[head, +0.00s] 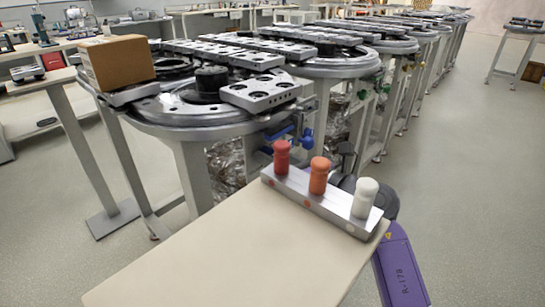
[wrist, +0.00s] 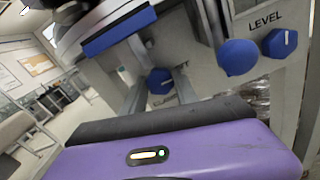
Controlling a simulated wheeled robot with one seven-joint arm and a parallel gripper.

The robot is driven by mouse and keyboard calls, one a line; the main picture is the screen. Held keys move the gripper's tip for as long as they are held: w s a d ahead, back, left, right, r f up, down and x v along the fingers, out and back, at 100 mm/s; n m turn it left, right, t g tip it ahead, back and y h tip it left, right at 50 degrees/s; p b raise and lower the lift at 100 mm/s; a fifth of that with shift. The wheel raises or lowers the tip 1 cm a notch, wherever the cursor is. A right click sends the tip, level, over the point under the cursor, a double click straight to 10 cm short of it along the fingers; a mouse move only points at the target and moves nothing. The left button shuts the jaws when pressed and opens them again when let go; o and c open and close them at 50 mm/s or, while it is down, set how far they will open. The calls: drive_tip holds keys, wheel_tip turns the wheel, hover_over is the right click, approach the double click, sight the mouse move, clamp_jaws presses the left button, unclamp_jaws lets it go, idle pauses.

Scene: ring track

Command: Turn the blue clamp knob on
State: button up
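A blue knob (wrist: 160,80) with a pale pointer line sits on the grey panel in the middle of the wrist view. The label under it is partly hidden and hard to read. Another blue knob (wrist: 280,42) sits under the word LEVEL at the right, with a larger blue round part (wrist: 238,57) beside it. In the head view small blue parts (head: 306,138) show below the track's near end.
A beige board (head: 230,250) carries a metal block (head: 325,205) with red, orange and white pegs in front of the track. A cardboard box (head: 117,62) stands on the ring track (head: 205,118) at the left. Open floor lies to the right.

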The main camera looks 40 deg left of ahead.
clamp_jaws()
drive_tip(key=shift+r+m+p, duration=0.15)
drive_tip(key=shift+m+p, duration=0.25)
drive_tip(key=shift+p, duration=0.2)
drive_tip(key=m+p, duration=0.1)
drive_tip(key=p, duration=0.1)
drive_tip(key=shift+r+m+p, duration=0.15)
drive_tip(key=shift+m+p, duration=0.2)
drive_tip(key=shift+m, duration=0.05)
drive_tip(key=m+p, duration=0.5)
drive_tip(key=shift+w, duration=0.1)
drive_tip(key=shift+f+m+p, duration=0.2)
drive_tip(key=shift+m+p, duration=1.3)
drive_tip(key=shift+m, duration=1.1)
drive_tip(key=shift+f+m+p, duration=0.2)
drive_tip(key=shift+m+p, duration=1.25)
drive_tip(key=shift+m, duration=1.15)
drive_tip(key=o, duration=1.1)
unclamp_jaws()
